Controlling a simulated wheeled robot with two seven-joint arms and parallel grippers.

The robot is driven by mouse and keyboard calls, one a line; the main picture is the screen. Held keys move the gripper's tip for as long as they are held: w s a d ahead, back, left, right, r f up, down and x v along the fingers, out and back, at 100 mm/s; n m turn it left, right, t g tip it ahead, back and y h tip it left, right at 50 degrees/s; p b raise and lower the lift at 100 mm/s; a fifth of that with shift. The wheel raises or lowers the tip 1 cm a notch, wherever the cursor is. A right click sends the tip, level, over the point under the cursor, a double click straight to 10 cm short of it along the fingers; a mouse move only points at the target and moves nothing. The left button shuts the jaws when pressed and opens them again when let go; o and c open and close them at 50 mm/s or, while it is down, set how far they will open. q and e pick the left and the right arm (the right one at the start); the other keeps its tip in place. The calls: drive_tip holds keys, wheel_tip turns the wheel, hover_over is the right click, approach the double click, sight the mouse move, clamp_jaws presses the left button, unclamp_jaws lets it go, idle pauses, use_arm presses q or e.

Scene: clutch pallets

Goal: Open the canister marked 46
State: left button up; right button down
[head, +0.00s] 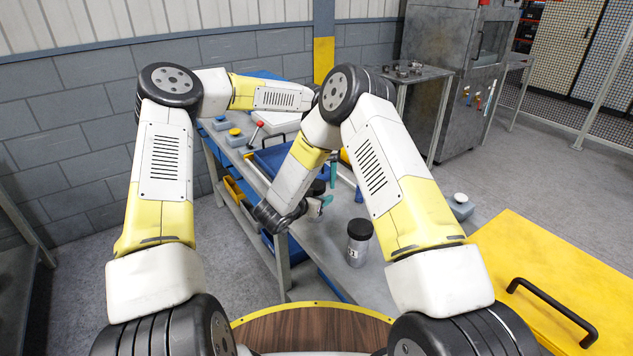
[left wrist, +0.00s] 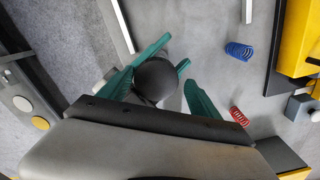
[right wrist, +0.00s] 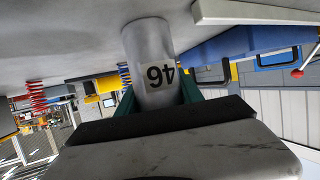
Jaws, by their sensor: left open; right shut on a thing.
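The canister marked 46 (right wrist: 148,45) is a grey cylinder; its label shows upside down in the right wrist view. My right gripper (right wrist: 157,97) is shut on its body, one teal finger on each side. In the left wrist view the canister's round dark lid (left wrist: 156,80) is on top. My left gripper (left wrist: 155,92) is open, with its teal fingers apart on either side of the lid. In the head view my arms hide most of the canister; teal fingers of my left gripper (head: 333,173) and right gripper (head: 321,204) show near it.
Another canister (head: 359,245) with a black lid and a number label stands on the grey bench. A blue spring (left wrist: 239,51) and a red spring (left wrist: 239,117) are on the bench. A yellow case (head: 560,270) with a black handle is at right.

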use_arm(q)
drive_tip(key=shift+a, duration=0.2)
use_arm(e)
drive_tip(key=shift+d, duration=0.2)
use_arm(q)
drive_tip(key=shift+r, duration=0.1)
wheel_tip(320, 180, up, 4)
drive_tip(key=shift+r, duration=0.15)
drive_tip(key=shift+d, duration=0.1)
use_arm(e)
drive_tip(key=c, duration=0.7)
unclamp_jaws()
drive_tip(key=shift+a, duration=0.1)
